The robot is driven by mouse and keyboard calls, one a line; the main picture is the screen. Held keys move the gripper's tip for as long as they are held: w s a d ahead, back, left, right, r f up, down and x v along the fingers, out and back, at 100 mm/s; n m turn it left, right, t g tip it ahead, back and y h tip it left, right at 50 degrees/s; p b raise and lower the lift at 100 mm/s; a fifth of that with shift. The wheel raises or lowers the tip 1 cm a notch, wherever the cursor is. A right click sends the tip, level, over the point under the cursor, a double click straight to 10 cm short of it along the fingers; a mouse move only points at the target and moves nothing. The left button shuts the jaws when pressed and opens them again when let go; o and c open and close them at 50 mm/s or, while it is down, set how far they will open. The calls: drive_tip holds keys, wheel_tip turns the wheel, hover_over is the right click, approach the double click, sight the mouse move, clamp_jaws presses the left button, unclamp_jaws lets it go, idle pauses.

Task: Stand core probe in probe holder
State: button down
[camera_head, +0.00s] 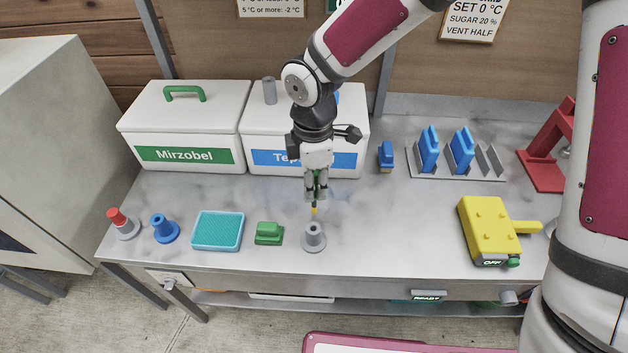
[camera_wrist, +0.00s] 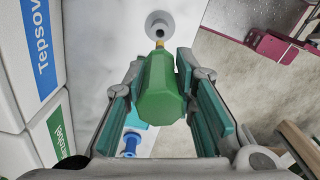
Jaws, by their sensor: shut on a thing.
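The core probe has a green faceted handle (camera_wrist: 160,95) and a thin orange-yellow shaft. My gripper (camera_head: 316,190) is shut on the handle, which lies between the teal finger pads in the wrist view (camera_wrist: 162,105). In the head view the probe's shaft (camera_head: 314,210) points down from the fingers. The probe holder, a grey cone-shaped stand with a hole in its top (camera_head: 314,240), stands upright near the bench's front edge, just below the tip. It also shows in the wrist view (camera_wrist: 160,20), beyond the shaft. The tip appears above the holder, seemingly apart from it.
Left of the holder are a green block (camera_head: 268,233), a teal tray (camera_head: 217,231), a blue stand (camera_head: 164,229) and a red-topped grey stand (camera_head: 122,224). White boxes (camera_head: 185,125) stand behind. A yellow device (camera_head: 487,230) is at right. Bench between is clear.

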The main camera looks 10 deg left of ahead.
drive_tip(key=shift+a+f+b, duration=0.1)
drive_tip(key=shift+f+b, duration=0.9)
drive_tip(key=shift+f, duration=1.9)
wheel_tip(320, 180, down, 8)
drive_tip(key=b, duration=0.5)
idle(2.6)
drive_tip(key=c, duration=1.2)
unclamp_jaws()
drive_tip(key=shift+c, duration=0.2)
wheel_tip(320, 180, up, 12)
drive_tip(key=shift+f, duration=0.1)
